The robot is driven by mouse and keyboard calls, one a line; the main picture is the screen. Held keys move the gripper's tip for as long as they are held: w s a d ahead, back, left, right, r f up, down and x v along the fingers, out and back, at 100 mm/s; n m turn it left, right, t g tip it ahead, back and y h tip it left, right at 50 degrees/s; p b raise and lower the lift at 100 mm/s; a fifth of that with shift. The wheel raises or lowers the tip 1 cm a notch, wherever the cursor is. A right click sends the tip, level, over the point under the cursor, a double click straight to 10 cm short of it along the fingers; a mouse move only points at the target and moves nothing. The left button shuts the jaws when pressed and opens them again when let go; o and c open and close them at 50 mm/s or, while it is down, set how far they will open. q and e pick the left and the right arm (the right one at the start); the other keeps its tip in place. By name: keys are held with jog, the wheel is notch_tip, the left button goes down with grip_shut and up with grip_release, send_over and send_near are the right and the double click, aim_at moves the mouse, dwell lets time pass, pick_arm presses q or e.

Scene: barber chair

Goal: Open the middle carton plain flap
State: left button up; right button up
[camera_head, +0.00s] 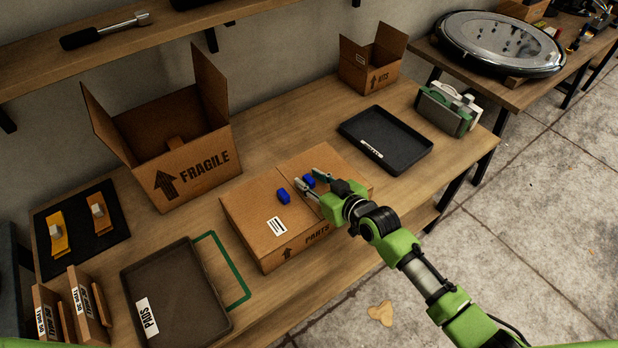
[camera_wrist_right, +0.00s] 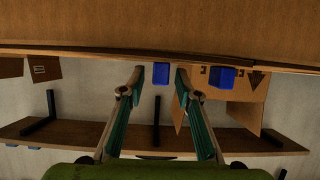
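The middle carton (camera_head: 270,262), marked PARTS, stands on the bench with its two top flaps lying flat. Its left flap (camera_head: 252,208) bears a white label and a blue tab (camera_head: 283,196). Its plain right flap (camera_head: 338,160) has another blue tab (camera_head: 309,180). My right gripper (camera_head: 308,183) is at the plain flap's tab with its fingers apart. In the right wrist view this tab (camera_wrist_right: 161,73) shows between the open fingertips (camera_wrist_right: 159,72), with gaps on both sides. The other tab (camera_wrist_right: 222,77) lies to the right there. My left gripper is not in view.
An open FRAGILE carton (camera_head: 195,168) stands behind left, and a smaller open carton (camera_head: 370,77) at the back. A black tray (camera_head: 400,155) lies right of the middle carton. A dark PADS tray (camera_head: 185,300) lies in front left. A shelf (camera_head: 150,40) runs above.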

jog(key=shift+w+a+f, duration=0.25)
jog(key=shift+w+a, duration=0.1)
jog(key=shift+w, duration=0.05)
grip_shut()
jog(key=shift+r, duration=0.15)
